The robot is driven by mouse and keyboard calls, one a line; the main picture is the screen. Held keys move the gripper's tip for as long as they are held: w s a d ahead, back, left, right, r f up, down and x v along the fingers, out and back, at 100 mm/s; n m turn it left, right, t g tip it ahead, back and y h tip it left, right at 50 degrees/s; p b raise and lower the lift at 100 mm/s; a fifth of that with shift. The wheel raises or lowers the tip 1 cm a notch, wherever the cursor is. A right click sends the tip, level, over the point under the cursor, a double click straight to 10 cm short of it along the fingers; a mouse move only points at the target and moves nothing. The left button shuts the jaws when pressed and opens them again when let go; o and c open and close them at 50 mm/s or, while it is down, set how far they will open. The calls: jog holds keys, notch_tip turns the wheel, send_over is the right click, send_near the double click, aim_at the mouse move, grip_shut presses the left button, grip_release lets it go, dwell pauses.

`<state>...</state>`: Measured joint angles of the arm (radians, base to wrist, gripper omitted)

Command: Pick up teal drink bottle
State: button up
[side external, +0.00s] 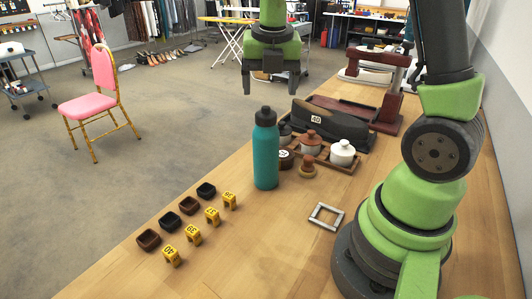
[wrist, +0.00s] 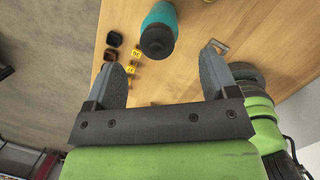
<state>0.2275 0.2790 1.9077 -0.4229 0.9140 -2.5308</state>
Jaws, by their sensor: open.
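The teal drink bottle (side external: 265,152) stands upright on the wooden table, with a black cap on top. It also shows in the wrist view (wrist: 159,28) at the top centre, seen from above, ahead of the fingers and partly cut by the frame edge. My gripper (side external: 272,91) is in the air above the bottle cap, fingers pointing down, apart from the bottle. In the wrist view my gripper (wrist: 163,78) has its two fingers spread wide with nothing between them.
Right of the bottle stand a wooden tray with lidded jars (side external: 342,152), a wooden stopper-like piece (side external: 307,168) and a dark shoe form (side external: 330,125). A small metal frame (side external: 326,216) lies nearer my base. Several dark dishes (side external: 169,221) and yellow number markers (side external: 212,216) line the table's left part.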

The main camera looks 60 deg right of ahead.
aim_at(267, 108)
jog(key=f, duration=0.2)
jog(key=f+n, duration=0.1)
jog(key=f, duration=0.2)
jog(key=w+f+n, duration=0.1)
jog(key=f, duration=0.1)
jog(key=shift+f, duration=0.35)
grip_shut()
dwell(0.3)
